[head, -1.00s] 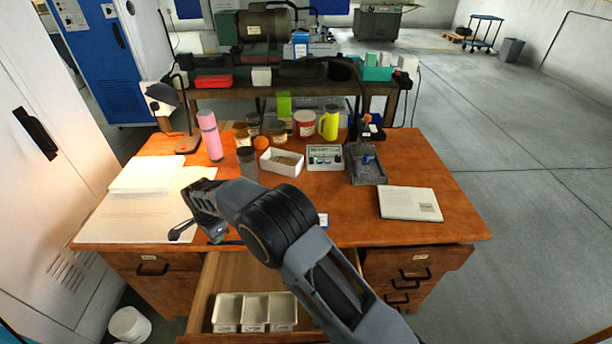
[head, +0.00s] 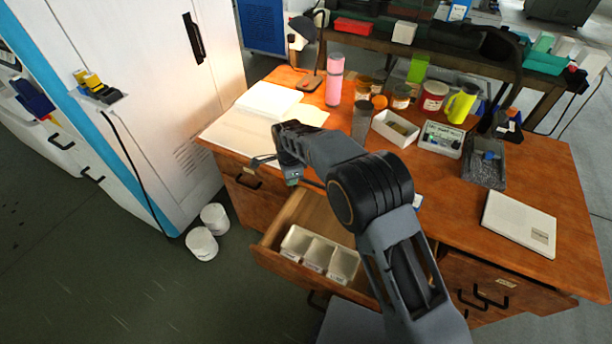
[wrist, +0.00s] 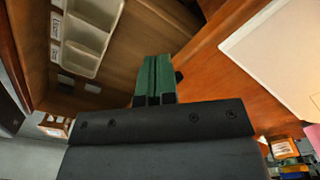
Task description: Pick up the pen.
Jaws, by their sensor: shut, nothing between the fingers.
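I cannot make out a pen in either view. My gripper (head: 292,181) is over the front left of the wooden desk (head: 530,165), near the open drawer (head: 272,240). In the wrist view its green fingers (wrist: 154,80) are closed together with nothing between them. A small dark shape shows beside the fingers there, too unclear to name. The drawer holds a white tray (head: 318,250) with three compartments, which also shows in the wrist view (wrist: 88,30). My arm hides part of the desk and drawer.
On the desk are papers (head: 262,103), a pink bottle (head: 334,82), a dark cup (head: 361,121), a white box (head: 394,130), a grey tray (head: 484,168) and a closed booklet (head: 518,224). A white cabinet (head: 130,60) stands left. Two white buckets (head: 202,243) sit on the floor.

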